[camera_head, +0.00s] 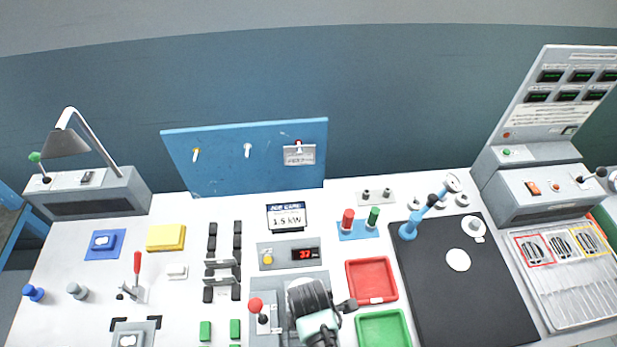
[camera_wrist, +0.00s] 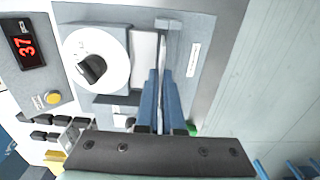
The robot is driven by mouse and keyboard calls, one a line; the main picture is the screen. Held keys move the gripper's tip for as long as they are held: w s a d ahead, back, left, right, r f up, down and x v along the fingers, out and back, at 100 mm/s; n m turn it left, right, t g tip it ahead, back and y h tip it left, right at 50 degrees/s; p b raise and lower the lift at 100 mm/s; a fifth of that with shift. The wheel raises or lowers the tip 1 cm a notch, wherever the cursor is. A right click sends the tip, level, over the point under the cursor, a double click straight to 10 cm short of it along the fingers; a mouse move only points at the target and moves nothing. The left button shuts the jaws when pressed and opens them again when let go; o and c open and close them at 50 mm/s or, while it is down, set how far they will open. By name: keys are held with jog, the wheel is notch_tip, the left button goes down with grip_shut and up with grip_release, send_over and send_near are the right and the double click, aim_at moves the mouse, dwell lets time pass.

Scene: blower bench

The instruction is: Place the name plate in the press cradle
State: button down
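My gripper (camera_wrist: 160,72) has its two blue fingers almost together in the wrist view. They are shut on a thin pale strip (camera_wrist: 161,62), which appears to be the name plate seen edge-on; its face is hidden. The fingers are over the grey press base (camera_wrist: 205,45), beside the white round part (camera_wrist: 68,45) of the press. A pale rectangular part (camera_wrist: 145,48), possibly the cradle, lies just left of the fingertips. I cannot tell whether the plate touches it. In the head view my wrist hides much of the press (camera_head: 288,332), including the cradle area.
A red-knobbed lever (camera_head: 256,306) stands at the press's left. The red tray (camera_head: 371,280) and green tray (camera_head: 383,329) lie to its right. A display reading 37 (camera_head: 288,254) is behind it. A dark mat (camera_head: 460,300) lies farther right.

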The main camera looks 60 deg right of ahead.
jog(key=shift+f, duration=1.4)
jog(key=c, duration=1)
grip_release()
jog(key=shift+c, duration=0.2)
